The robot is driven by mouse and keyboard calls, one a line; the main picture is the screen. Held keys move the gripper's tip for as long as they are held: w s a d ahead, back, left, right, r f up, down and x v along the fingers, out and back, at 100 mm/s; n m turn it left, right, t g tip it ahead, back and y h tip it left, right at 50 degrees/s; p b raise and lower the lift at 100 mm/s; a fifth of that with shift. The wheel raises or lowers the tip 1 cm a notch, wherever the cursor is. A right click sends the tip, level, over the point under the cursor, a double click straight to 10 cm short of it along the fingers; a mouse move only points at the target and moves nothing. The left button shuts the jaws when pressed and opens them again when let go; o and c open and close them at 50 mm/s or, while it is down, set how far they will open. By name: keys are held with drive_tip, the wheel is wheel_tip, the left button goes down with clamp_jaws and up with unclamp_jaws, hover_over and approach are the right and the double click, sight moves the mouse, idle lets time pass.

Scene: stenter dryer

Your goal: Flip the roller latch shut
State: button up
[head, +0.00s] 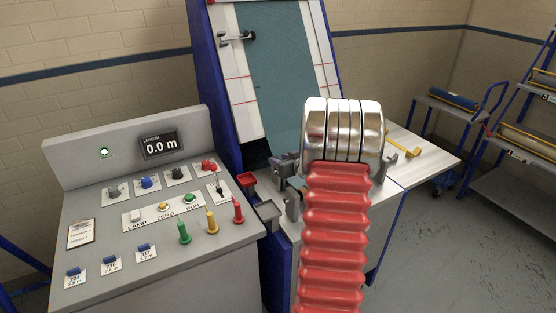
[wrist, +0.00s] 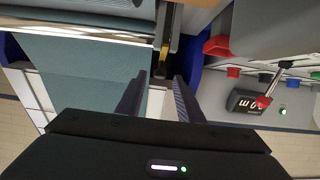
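The roller latch cannot be told apart for certain. Grey metal brackets (head: 291,204) stand at the left end of the roller area at the front of the dryer, partly hidden by my arm. In the wrist view a narrow yellow and dark part (wrist: 166,45) lies just beyond my fingertips; I cannot tell whether it is the latch. My gripper (wrist: 160,77) is open, its two dark fingers apart with nothing seen between them.
A grey control console (head: 160,225) with knobs and coloured levers stands left. Its display (head: 158,144) reads 0.0 m. A white table (head: 430,158) extends right, with racks beyond.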

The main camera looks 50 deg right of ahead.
drive_tip(key=shift+x, duration=1.05)
drive_tip(key=shift+c, duration=0.4)
clamp_jaws()
